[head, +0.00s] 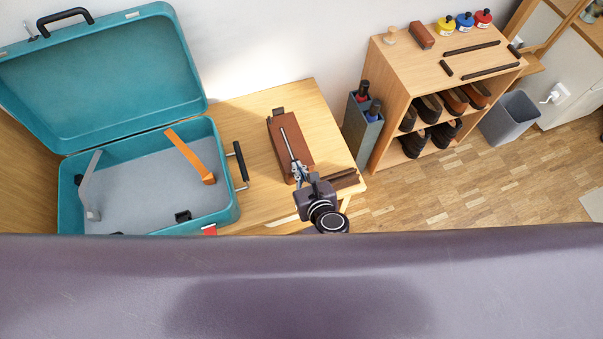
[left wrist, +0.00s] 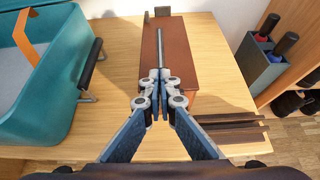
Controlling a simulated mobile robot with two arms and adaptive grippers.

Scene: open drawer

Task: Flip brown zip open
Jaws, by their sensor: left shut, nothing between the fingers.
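A brown box-shaped case (head: 276,135) lies on the wooden table, to the right of the suitcase; it also shows in the left wrist view (left wrist: 178,55). A thin dark grey strip (head: 290,147) runs lengthwise over its top; I cannot tell whether it is the zip. A small dark upright block (head: 278,111) stands at the case's far end. My left gripper (head: 299,172) is shut and empty over the near end of the case; its fingertips (left wrist: 159,77) meet near the strip's near end. Whether they touch it is unclear. My right gripper is not in view.
An open teal suitcase (head: 228,196) with a black handle (head: 240,165) stands to the left. Dark brown strips (left wrist: 232,130) lie right of the case. A grey-blue holder (head: 362,134) and a wooden shoe shelf (head: 386,60) stand further right. The far right table corner is clear.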

